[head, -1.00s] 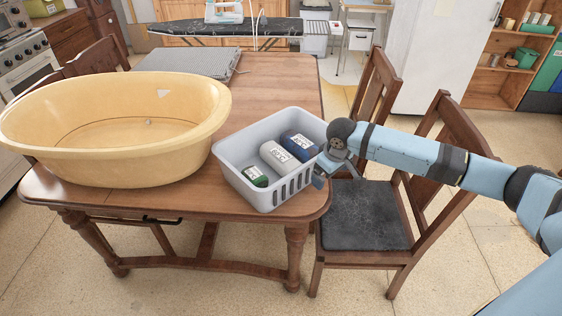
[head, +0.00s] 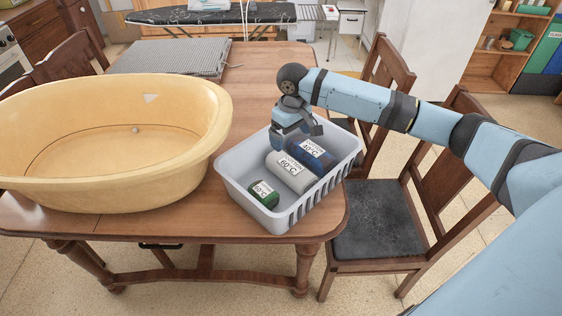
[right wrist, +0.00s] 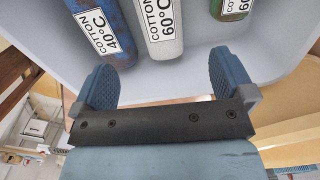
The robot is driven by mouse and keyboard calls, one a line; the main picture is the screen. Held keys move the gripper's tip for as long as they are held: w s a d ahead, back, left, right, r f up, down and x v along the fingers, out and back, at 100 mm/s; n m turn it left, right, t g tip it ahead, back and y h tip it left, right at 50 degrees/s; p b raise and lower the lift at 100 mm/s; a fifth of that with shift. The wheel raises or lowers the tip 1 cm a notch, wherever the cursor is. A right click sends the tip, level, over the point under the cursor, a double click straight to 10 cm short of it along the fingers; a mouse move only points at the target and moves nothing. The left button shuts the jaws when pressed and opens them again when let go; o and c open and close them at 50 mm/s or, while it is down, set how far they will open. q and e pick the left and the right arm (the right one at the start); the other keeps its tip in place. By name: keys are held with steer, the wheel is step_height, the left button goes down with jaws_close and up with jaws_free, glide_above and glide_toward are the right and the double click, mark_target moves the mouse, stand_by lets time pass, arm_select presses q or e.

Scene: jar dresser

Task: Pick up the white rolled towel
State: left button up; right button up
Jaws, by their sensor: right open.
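The white rolled towel (head: 288,175) lies in the grey basket (head: 240,198), with a label reading 60°C. A blue rolled towel (head: 318,160) labelled 40°C lies on its right and a green one (head: 263,193) on its left. My right gripper (head: 284,142) is over the far end of the basket, its fingers partly hidden by its own wrist. In the right wrist view the open gripper (right wrist: 164,80) has nothing between its fingers. The white towel's end (right wrist: 166,48) shows ahead of the gap, apart from the fingers. My left gripper is not in view.
The basket stands near the right front corner of the wooden table (head: 262,62). A large yellow tub (head: 110,180) stands on its left. A folded grey cloth (head: 172,60) lies at the back. A chair (head: 378,222) is at the right.

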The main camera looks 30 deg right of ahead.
mark_target(291, 165)
step_height(291, 165, down, 8)
steer(key=shift+s+b, duration=0.15)
steer(key=shift+b, duration=0.3)
steer(key=shift+f, duration=0.3)
step_height(291, 165, down, 5)
steer(key=shift+d+b, duration=0.1)
steer(key=shift+b, duration=0.3)
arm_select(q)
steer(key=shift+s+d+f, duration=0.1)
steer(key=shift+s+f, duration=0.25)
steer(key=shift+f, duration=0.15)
arm_select(e)
steer(key=shift+c, duration=1.3)
steer(key=c, duration=0.8)
